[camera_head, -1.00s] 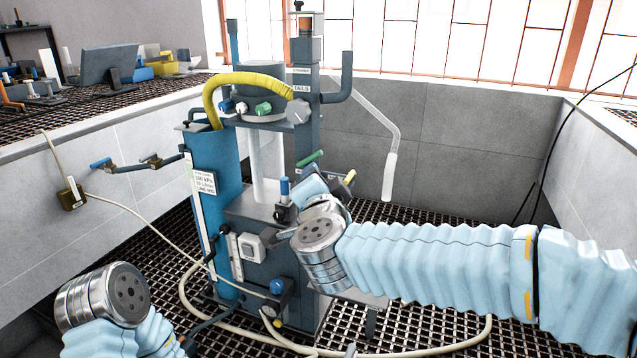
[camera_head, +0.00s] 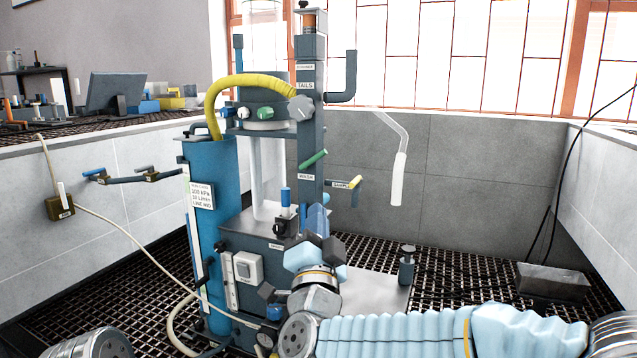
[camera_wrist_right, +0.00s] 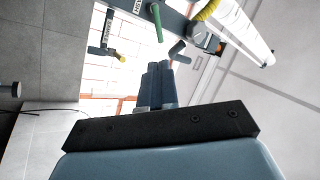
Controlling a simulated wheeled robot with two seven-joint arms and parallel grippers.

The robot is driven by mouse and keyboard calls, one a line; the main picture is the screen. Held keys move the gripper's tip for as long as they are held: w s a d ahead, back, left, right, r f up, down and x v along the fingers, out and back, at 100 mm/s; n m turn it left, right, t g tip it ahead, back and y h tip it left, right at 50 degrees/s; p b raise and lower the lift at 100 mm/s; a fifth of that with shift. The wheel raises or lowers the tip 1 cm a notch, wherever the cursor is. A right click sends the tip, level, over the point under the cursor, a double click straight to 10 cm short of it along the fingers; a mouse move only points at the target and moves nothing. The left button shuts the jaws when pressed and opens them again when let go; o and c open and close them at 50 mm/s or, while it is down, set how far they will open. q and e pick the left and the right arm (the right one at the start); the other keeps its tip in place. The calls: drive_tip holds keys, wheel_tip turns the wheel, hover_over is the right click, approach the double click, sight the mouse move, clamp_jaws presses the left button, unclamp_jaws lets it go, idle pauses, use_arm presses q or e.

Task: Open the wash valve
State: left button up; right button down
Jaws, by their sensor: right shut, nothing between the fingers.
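The green handle also shows in the right wrist view (camera_wrist_right: 156,22), near the top. A yellow-tipped lever (camera_head: 354,182) sits lower and to the right on the column. My right gripper (camera_head: 317,212) points upward below the green handle and looks apart from it. Its fingers (camera_wrist_right: 158,68) are together and empty in the wrist view, with the green handle beyond their tips. My left gripper is out of view.
A yellow hose (camera_head: 245,83) arches over a blue cylinder (camera_head: 213,195) left of the column. A blue-topped valve (camera_head: 286,197) stands on the machine's deck left of my gripper. A clear bent tube (camera_head: 399,175) hangs right. Open grating (camera_head: 455,270) lies to the right.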

sight(318, 157)
drive_tip(key=p+x, duration=0.2)
drive_tip(key=x, duration=1.1)
drive_tip(key=shift+w+r, duration=0.1)
drive_tip(key=shift+w, duration=0.05)
drive_tip(key=shift+r, duration=0.1)
